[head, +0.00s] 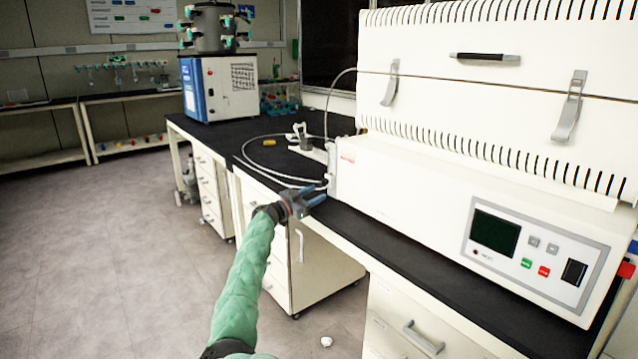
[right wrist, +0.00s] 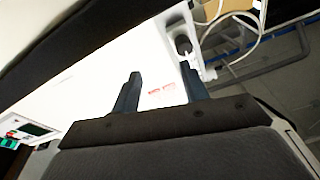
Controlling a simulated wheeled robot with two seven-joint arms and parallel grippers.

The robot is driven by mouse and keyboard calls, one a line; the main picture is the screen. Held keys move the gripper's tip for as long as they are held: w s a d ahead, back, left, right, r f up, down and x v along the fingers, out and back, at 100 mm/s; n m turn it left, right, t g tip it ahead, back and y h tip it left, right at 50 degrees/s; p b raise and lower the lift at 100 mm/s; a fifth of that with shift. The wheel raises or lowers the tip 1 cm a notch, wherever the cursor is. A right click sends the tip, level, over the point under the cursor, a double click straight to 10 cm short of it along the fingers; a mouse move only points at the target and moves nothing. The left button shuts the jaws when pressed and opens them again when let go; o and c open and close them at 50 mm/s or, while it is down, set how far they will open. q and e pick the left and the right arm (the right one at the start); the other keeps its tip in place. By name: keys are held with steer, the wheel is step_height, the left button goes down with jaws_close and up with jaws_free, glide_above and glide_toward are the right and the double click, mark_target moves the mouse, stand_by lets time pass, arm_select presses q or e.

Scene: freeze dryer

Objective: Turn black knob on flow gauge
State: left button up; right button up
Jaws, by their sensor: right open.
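The black knob (right wrist: 183,46) shows in the right wrist view on a pale flow gauge (right wrist: 178,24), just beyond the tip of the right-hand finger. I cannot tell whether finger and knob touch. In the head view the flow gauge (head: 332,168) stands at the left end of the white furnace, and its knob cannot be made out. My right gripper (head: 316,192) is open at the bench's front edge, just in front of the gauge. It also shows in the right wrist view (right wrist: 160,72), with nothing between its blue fingers. My left gripper is not in view.
A large white furnace (head: 400,180) with a control panel fills the right of the black bench (head: 395,237). Thin white tubing (head: 262,172) loops left of the gauge. A clamp-like fitting (head: 300,137) stands behind. A freeze dryer (head: 222,88) is at the back. The left floor is clear.

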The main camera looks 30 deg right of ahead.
mark_target(321, 183)
steer(key=w+a+r+y, duration=0.1)
steer(key=w+a+y, duration=0.1)
steer(key=w+a, duration=0.15)
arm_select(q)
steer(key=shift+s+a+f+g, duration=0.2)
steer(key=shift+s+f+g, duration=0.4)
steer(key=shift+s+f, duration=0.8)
arm_select(e)
steer(key=shift+w+d, duration=0.2)
steer(key=shift+d, duration=1.9)
steer(key=shift+w+d, duration=0.2)
steer(key=shift+d, duration=1.9)
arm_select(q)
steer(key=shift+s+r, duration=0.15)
arm_select(e)
steer(key=shift+r, duration=0.1)
jaws_close()
